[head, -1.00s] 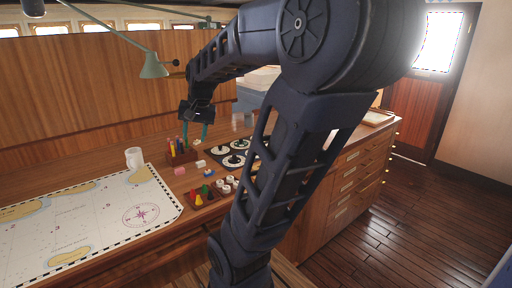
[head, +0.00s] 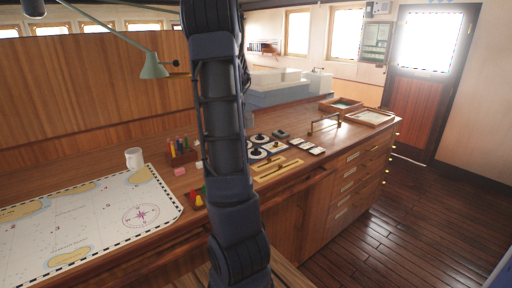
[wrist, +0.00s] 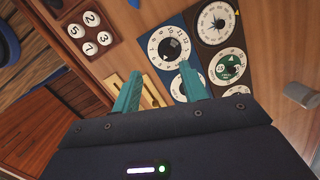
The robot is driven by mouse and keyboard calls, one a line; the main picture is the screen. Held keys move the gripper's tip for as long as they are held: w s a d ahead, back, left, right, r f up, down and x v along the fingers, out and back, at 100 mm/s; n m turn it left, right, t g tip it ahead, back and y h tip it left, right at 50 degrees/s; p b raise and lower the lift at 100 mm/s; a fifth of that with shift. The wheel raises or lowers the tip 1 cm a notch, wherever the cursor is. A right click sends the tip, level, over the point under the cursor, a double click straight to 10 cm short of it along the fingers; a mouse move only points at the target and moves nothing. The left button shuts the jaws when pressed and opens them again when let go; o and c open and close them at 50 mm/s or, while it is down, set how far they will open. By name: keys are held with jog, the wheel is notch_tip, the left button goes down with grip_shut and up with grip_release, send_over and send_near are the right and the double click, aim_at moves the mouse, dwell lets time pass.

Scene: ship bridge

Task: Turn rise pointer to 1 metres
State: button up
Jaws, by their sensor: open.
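In the wrist view a board carries several round white dials. One dial (wrist: 169,47) has numbers round its rim and a dark knob in the middle. Beside it are a compass-like dial (wrist: 215,22) and a dial with a green centre (wrist: 228,66). Another dial (wrist: 180,88) is partly hidden behind my finger. I cannot tell which one is the rise pointer. My gripper (wrist: 160,88) is open, with its two teal fingers apart and nothing between them, over the lower edge of the board. In the head view the dial board (head: 258,153) is partly behind my arm, which hides my gripper.
A tray of white numbered pieces (wrist: 90,33) lies left of the dials. Brass instruments (head: 278,170) lie right of my arm. A mug (head: 134,158), a chart (head: 90,215) and a lamp (head: 153,66) are at left. Wooden trays (head: 370,118) stand at the back right.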

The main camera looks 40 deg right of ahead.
aim_at(256, 151)
jog(key=w+d+f+m+g, duration=0.1)
jog(key=d+f+m, duration=0.15)
jog(key=d, duration=0.35)
jog(key=w+d+f+m+h, duration=0.1)
jog(key=d+f+m, duration=0.15)
jog(key=d, duration=0.25)
jog(key=w+d+f+m+g, duration=0.1)
jog(key=d+f+m, duration=0.15)
jog(key=d, duration=0.35)
jog(key=f, duration=1)
jog(key=shift+w+a+f, duration=0.15)
jog(key=shift+a+f, duration=0.1)
jog(key=shift+f, duration=0.05)
grip_shut()
